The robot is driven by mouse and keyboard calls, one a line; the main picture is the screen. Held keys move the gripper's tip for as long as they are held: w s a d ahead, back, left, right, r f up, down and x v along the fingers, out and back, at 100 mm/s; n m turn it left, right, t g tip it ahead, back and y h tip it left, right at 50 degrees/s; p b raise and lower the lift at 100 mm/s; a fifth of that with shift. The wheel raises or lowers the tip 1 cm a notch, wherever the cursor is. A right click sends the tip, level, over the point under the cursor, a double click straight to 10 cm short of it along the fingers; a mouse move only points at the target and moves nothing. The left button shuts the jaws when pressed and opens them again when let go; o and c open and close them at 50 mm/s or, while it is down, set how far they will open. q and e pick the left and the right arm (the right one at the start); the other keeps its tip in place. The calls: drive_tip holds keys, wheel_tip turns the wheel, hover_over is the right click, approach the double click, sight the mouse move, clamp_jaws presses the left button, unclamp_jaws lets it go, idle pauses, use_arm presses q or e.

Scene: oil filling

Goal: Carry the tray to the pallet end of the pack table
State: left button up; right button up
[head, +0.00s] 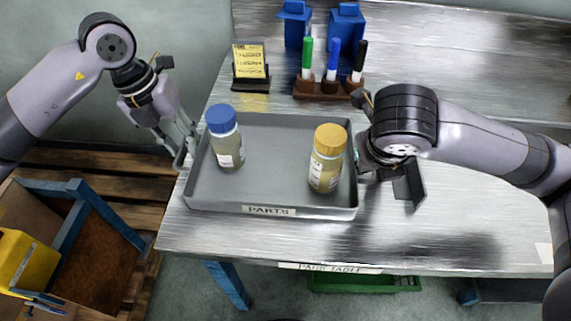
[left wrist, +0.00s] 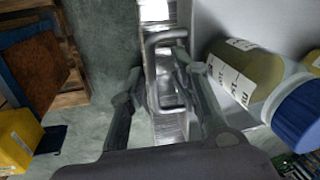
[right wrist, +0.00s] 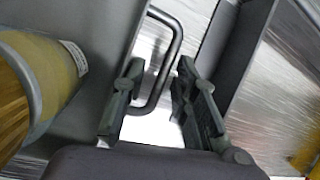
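The grey tray (head: 180,203), labelled PARTS, lies flat on the left end of the pack table (head: 460,230). A blue-capped bottle (head: 226,138) and a yellow-capped bottle (head: 326,158) stand in it. My left gripper (head: 184,148) is at the tray's left side; in the left wrist view its open fingers (left wrist: 162,85) straddle the tray's left wire handle (left wrist: 150,42), with gaps visible. My right gripper is at the tray's right side, its tips mostly hidden in the head view. In the right wrist view its open fingers (right wrist: 158,85) stand either side of the right handle (right wrist: 175,45).
Behind the tray stand a yellow card holder (head: 250,62), a brown marker rack (head: 328,88) and blue holders (head: 345,22). Left of the table are a wooden pallet (head: 100,160) and a blue-framed crate (head: 105,215) with a yellow object (head: 25,262). A green bin (head: 360,283) is below.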

use_arm(q)
drive_tip(key=shift+r, duration=0.1)
use_arm(e)
drive_tip(key=shift+r, duration=0.1)
use_arm(q)
drive_tip(key=v, duration=0.7)
drive_tip(key=shift+r, duration=0.4)
use_arm(e)
drive_tip(key=v, duration=1.1)
drive_tip(key=shift+s+r, duration=0.15)
drive_tip(key=shift+r, duration=0.2)
